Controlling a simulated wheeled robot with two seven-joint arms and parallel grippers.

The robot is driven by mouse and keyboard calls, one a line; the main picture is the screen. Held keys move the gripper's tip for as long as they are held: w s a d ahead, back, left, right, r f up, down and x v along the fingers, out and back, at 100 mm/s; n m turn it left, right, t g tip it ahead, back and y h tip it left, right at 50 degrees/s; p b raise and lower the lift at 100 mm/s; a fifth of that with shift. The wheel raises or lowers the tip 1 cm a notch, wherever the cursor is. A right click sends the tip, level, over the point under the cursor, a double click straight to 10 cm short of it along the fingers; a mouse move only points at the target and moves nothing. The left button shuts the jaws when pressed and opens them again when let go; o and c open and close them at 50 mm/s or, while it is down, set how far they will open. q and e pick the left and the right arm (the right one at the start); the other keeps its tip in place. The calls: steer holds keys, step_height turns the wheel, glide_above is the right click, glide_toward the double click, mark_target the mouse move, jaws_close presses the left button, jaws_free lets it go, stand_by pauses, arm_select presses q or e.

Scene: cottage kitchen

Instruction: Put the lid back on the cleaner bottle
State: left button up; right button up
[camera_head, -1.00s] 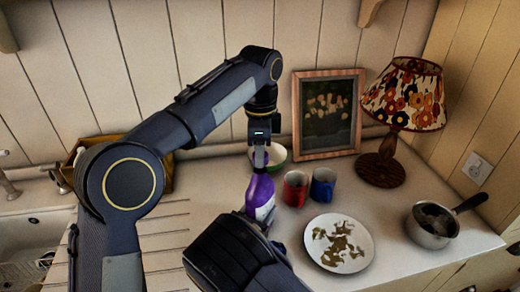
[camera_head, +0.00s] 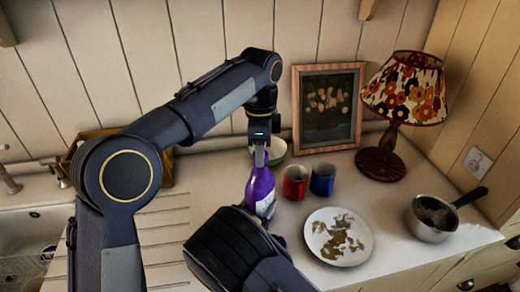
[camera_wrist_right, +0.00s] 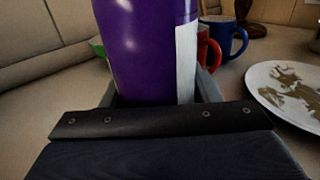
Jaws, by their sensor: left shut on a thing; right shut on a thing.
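The purple cleaner bottle (camera_head: 260,189) with a pale label stands nearly upright on the counter, left of the mugs. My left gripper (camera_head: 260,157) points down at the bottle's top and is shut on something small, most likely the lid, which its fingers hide. I cannot tell whether the lid touches the bottle's neck. My right gripper (camera_wrist_right: 155,98) is shut on the bottle's lower body, with a finger on each side. In the head view my right arm hides that grip. In the right wrist view the bottle (camera_wrist_right: 145,45) fills the upper middle and its top is cut off.
A red mug (camera_head: 295,182), a blue mug (camera_head: 322,181) and a stained plate (camera_head: 312,248) stand close to the right. A lamp (camera_head: 381,165), a framed picture (camera_head: 326,146) and a saucepan (camera_head: 431,231) stand farther right.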

arm_select(q)
steer(key=shift+f, duration=0.55)
steer(key=m, duration=2)
steer(key=shift+f, duration=0.1)
steer(key=m, duration=0.4)
steer(key=shift+s+d+f+m, duration=0.1)
steer(key=shift+d+f+m, duration=0.15)
steer(key=shift+m, duration=0.15)
steer(key=shift+a+r+m, duration=0.15)
steer(key=shift+r+m, duration=0.1)
steer(key=shift+m, duration=0.45)
